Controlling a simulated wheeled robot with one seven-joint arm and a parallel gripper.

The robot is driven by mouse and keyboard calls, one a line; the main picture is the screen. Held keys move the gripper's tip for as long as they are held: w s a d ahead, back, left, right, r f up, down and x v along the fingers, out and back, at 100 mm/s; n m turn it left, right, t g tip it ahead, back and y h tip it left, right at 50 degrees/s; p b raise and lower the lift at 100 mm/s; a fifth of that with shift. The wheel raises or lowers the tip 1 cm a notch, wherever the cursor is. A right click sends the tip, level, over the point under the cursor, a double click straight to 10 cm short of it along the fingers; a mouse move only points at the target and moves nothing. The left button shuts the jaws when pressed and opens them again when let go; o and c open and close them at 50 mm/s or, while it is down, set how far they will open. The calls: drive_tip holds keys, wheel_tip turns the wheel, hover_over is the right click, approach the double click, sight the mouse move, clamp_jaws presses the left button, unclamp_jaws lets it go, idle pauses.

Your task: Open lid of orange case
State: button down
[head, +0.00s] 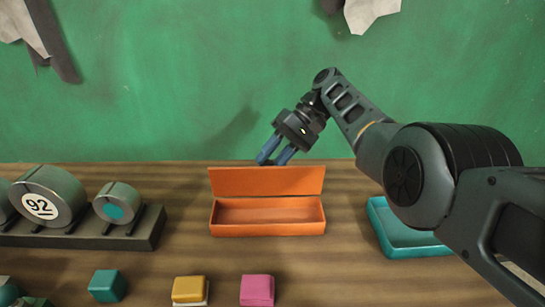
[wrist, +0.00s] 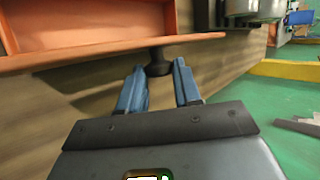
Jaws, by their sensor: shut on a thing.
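The orange case (head: 268,230) stands on the wooden table in the middle of the head view. Its lid (head: 267,181) is raised, roughly upright along the back edge, and the inside of the case looks empty. My gripper (head: 274,159) is behind the lid's top edge, its two blue fingers pointing down. In the wrist view, the fingers (wrist: 160,70) stand either side of a dark knob (wrist: 158,58) on the orange lid (wrist: 100,53), and my gripper is shut on it. In the head view the knob is hidden.
A dark rack (head: 85,234) with grey cylinders, one marked 92, stands at left. A teal tray (head: 420,251) is at right, partly behind my arm. Teal (head: 107,286), yellow (head: 189,289) and pink (head: 257,290) blocks lie in front. A green wall (head: 180,90) rises behind the table.

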drive_tip(key=c, duration=0.8)
unclamp_jaws()
drive_tip(key=shift+w, duration=0.1)
drive_tip(key=shift+b+v, duration=3.75)
drive_tip(key=shift+b, duration=1.05)
drive_tip(key=shift+d+r, duration=0.1)
